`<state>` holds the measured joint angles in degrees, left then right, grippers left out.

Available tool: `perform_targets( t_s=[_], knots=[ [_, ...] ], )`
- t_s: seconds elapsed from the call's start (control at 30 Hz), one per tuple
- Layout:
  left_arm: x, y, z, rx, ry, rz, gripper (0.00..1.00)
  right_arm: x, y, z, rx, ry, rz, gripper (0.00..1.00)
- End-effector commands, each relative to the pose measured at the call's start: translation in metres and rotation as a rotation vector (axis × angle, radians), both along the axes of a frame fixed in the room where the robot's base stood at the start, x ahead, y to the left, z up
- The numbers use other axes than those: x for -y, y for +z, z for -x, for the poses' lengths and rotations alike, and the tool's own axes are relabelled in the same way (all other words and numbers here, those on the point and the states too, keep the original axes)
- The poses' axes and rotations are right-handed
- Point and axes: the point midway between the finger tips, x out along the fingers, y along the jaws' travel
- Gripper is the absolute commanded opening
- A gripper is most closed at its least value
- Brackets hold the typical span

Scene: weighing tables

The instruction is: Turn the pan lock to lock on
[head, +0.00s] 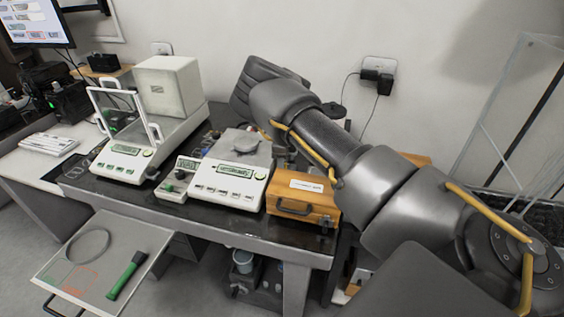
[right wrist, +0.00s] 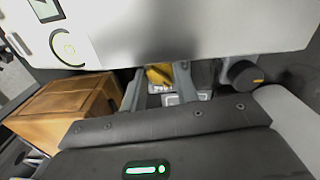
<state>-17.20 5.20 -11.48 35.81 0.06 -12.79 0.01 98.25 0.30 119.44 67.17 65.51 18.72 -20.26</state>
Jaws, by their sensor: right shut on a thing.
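In the head view my right gripper (head: 281,150) is by the balance's right side, partly hidden by my arm. My left gripper is not in view.
A wooden case (head: 303,204) stands right of the balance, close to my right arm; it also shows in the wrist view (right wrist: 62,108). A black knob (right wrist: 241,75) is right of the fingers. A second balance (head: 124,160) with a glass shield stands left. A tray (head: 140,232) is at lower left.

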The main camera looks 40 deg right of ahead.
Motion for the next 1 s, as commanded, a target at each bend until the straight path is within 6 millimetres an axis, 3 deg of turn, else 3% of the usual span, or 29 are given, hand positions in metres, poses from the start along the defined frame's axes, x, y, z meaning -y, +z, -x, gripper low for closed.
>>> perform_targets(
  t_s=[0.17,0.43,0.47,0.6,1.0],
  knots=[
    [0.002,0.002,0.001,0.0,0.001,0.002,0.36,0.0,0.0,0.0,-0.001,0.138,0.002,0.07],
    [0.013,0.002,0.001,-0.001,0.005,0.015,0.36,0.0,0.0,0.0,0.001,0.147,0.001,0.07],
    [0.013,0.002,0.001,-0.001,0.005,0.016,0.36,0.0,0.0,0.0,0.001,0.147,0.001,0.34],
    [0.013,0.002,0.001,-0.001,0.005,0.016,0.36,0.0,0.0,0.0,0.0,0.146,0.0,0.52],
    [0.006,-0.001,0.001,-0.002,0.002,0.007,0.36,0.0,0.009,-0.001,0.002,0.145,0.002,0.52]
  ],
)
